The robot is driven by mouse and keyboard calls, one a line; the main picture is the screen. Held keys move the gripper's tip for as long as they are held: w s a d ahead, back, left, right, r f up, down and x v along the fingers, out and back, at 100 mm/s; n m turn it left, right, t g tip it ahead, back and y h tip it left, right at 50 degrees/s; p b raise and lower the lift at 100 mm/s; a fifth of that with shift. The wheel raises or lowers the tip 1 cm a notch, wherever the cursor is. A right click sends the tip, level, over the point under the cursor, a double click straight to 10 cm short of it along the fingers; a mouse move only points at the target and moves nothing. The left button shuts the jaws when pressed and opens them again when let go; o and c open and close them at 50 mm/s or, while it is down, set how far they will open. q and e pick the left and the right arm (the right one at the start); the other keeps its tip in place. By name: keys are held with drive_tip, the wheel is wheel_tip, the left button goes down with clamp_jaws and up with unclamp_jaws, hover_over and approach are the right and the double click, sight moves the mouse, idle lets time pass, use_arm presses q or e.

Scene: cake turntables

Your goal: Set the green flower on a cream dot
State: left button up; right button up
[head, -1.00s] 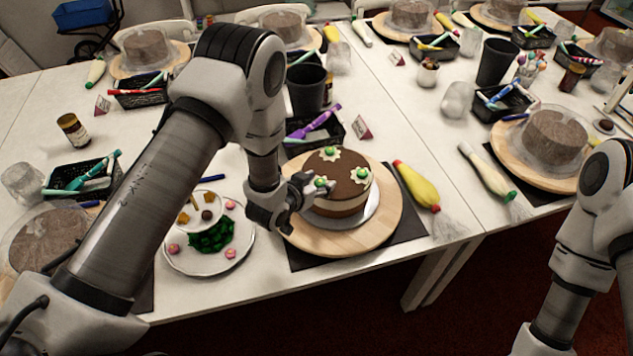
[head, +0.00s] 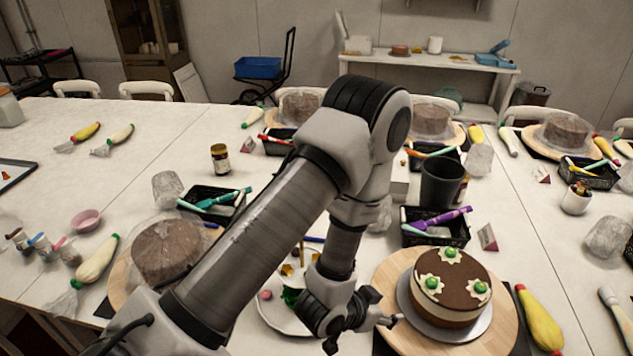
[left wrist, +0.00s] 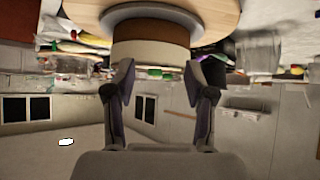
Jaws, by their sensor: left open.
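The chocolate-topped cake (head: 452,312) stands on a silver board on a round wooden turntable (head: 400,343) in the head view. Its brown top bears three cream dots, each with a green flower on it: at the back (head: 450,253), at the front left (head: 432,283) and at the right (head: 481,287). My left gripper (head: 362,330) is open and empty, just left of the cake and lower than its top. The left wrist view shows its two spread fingers (left wrist: 158,82) with the cake's side (left wrist: 152,52) beyond them. My right gripper is out of view.
A plate (head: 272,318) with small decorations lies left of my gripper, partly hidden by my arm. A black basket of pens (head: 436,228) and a black cup (head: 441,184) stand behind the cake. A yellow piping bag (head: 540,322) lies to its right.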

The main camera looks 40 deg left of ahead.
use_arm(q)
drive_tip(key=s+a+f+n+g+y+b, duration=0.1)
drive_tip(key=s+f+g, duration=0.4)
drive_tip(key=s+f, duration=0.3)
drive_tip(key=s+a+f+n+g+y, duration=0.1)
drive_tip(key=s+f+g, duration=0.3)
drive_tip(key=s+f, duration=0.4)
drive_tip(key=shift+s+a+n+g+b, duration=0.35)
drive_tip(key=shift+s+a, duration=0.35)
drive_tip(key=shift+s, duration=1.95)
